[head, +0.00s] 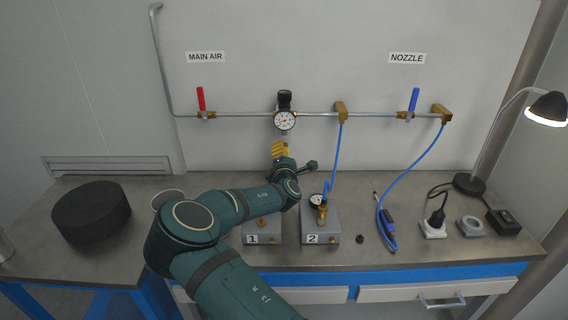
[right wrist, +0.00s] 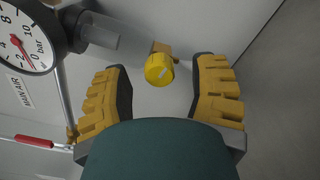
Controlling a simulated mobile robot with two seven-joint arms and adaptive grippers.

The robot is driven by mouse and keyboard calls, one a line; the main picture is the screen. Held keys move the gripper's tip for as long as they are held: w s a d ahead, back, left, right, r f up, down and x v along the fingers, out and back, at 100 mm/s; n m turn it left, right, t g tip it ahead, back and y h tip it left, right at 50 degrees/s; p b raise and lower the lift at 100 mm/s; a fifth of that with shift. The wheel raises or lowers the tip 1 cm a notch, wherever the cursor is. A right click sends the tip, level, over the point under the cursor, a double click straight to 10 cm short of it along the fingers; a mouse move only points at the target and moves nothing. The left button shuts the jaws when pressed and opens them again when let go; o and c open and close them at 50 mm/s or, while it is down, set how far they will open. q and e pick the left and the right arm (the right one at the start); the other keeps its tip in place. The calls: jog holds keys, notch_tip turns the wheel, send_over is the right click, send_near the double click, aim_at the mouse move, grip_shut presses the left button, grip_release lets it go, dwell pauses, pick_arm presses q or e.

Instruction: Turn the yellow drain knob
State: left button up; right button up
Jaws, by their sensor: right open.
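The yellow drain knob (right wrist: 158,68) is a small round knob with a pale mark on its face. It shows in the right wrist view between the two yellow fingers of my right gripper (right wrist: 159,72), with a gap on each side. The gripper is open and seems not to touch the knob. In the head view my right gripper (head: 279,149) is just below the round pressure gauge (head: 284,121), its fingers pointing up at the wall. The knob cannot be made out there, as the gripper covers that spot. My left gripper is not in view.
A pipe (head: 240,115) runs along the wall with a red lever (head: 201,99) and a blue lever (head: 414,99). Below stand grey blocks 1 (head: 253,239) and 2 (head: 330,238). Blue hoses hang at the right. A black round object (head: 91,212) lies at the left.

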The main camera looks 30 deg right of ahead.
jog(key=v, duration=1.1)
jog(key=shift+s+a, duration=0.2)
jog(key=shift+a, duration=0.05)
